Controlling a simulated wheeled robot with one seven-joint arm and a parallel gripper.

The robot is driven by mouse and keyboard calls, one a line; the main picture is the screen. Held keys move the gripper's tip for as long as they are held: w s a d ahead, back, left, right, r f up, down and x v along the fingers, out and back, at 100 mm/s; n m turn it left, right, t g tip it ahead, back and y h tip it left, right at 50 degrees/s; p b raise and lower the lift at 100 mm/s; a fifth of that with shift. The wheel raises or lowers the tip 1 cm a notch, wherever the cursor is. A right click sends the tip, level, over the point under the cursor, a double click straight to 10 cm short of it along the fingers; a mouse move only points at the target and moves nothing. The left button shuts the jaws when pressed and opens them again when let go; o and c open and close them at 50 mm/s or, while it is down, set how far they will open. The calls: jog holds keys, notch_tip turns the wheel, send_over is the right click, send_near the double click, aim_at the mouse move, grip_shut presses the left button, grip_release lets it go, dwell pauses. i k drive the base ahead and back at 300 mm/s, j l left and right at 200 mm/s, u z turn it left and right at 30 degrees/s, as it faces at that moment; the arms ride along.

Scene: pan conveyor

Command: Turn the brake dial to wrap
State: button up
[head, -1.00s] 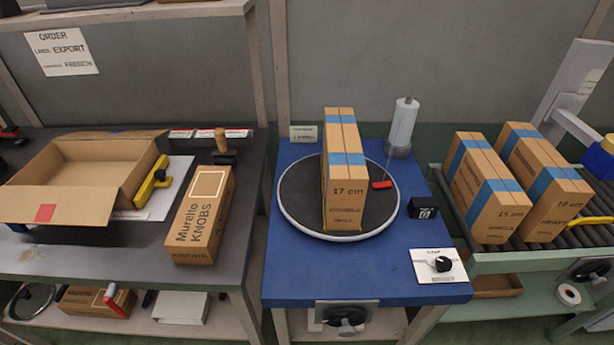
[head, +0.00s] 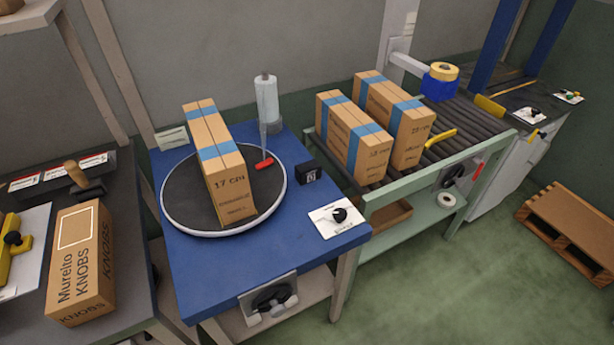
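A black dial (head: 339,214) sits on a white plate (head: 322,220) at the front right corner of the blue table. A second black dial (head: 270,298) is on a grey plate on the blue table's front. The lettering on the white plate is too small to read, so I cannot tell which dial is the brake dial or where "wrap" lies. A round turntable (head: 180,210) with a light rim stands on the blue table (head: 290,238) and carries a tall taped carton (head: 228,180) marked 17 cm. My gripper is not in view.
Two taped cartons (head: 352,140) stand on the roller conveyor (head: 455,125) at right. A black counter (head: 311,172), a wrap roll (head: 267,102) and a red handle (head: 264,163) are near the turntable. A pallet (head: 575,225) lies at far right. Green floor (head: 440,290) is clear in front.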

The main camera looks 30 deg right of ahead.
aim_at(339, 215)
jog(key=k+l+u, duration=0.15)
jog(key=l, duration=0.3)
jog(key=l+u, duration=0.1)
jog(key=l, duration=0.3)
jog(key=k+l+u, duration=0.15)
jog(key=l, duration=0.25)
jog(key=k+l+u, duration=0.15)
jog(key=l, duration=0.25)
